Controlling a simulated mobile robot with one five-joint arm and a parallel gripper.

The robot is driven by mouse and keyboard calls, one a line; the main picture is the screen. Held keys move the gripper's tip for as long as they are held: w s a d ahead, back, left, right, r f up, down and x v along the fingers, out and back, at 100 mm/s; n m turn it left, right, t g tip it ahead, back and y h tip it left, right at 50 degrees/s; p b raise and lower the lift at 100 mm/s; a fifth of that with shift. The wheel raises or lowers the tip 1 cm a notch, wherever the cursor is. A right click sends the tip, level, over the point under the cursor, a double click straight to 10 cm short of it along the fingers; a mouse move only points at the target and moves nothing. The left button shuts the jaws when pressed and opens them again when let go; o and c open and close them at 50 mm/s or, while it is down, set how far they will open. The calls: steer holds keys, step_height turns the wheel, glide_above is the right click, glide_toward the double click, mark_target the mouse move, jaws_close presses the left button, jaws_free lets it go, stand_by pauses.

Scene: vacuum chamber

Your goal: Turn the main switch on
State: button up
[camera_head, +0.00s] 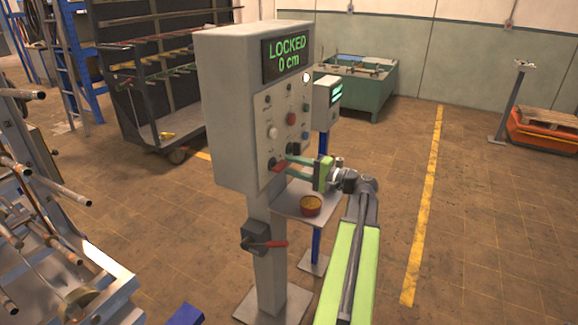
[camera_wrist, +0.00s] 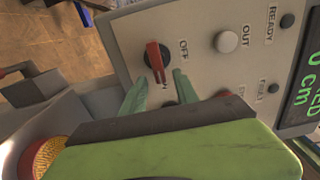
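The main switch appears to be the red-handled rotary switch (camera_wrist: 154,56) on the grey control panel (camera_wrist: 205,20), beside an "OFF" label. It also shows low on the panel in the head view (camera_head: 277,168). Its handle runs roughly up and down in the wrist view. My gripper (camera_wrist: 161,79) is open, its two green fingers apart, with the near end of the handle between or just ahead of the tips. I cannot tell whether they touch it. In the head view my gripper (camera_head: 288,167) reaches the panel from the right. The panel's display (camera_head: 287,56) reads "LOCKED 0 cm".
Other knobs and buttons, including a white "OUT" button (camera_wrist: 227,41), sit close by. A box with a red lever (camera_head: 270,244) is on the column.

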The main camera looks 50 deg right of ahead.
steer(key=v, duration=1.5)
steer(key=shift+s, duration=0.4)
steer(key=w+a+f+n+g+y, duration=0.2)
steer(key=w+a+f+n+g, duration=0.15)
steer(key=w+a+f, duration=0.45)
steer(key=w+a+f+n+g+y, duration=0.15)
steer(key=w+a+f+g, duration=0.3)
steer(key=w+a, duration=0.7)
steer(key=a+f+n+g+h, duration=0.2)
steer(key=a+f+n+g, duration=0.1)
steer(key=a, duration=0.8)
steer(key=a+f+n+g+h, duration=0.3)
steer(key=a+n, duration=0.1)
steer(key=a, duration=0.7)
steer(key=a+f+n+g+h+p, duration=0.1)
steer(key=a+f+n+g+h, duration=0.2)
steer(key=a, duration=0.8)
steer(key=shift+w+a+f, duration=0.25)
steer(key=shift+f, duration=0.4)
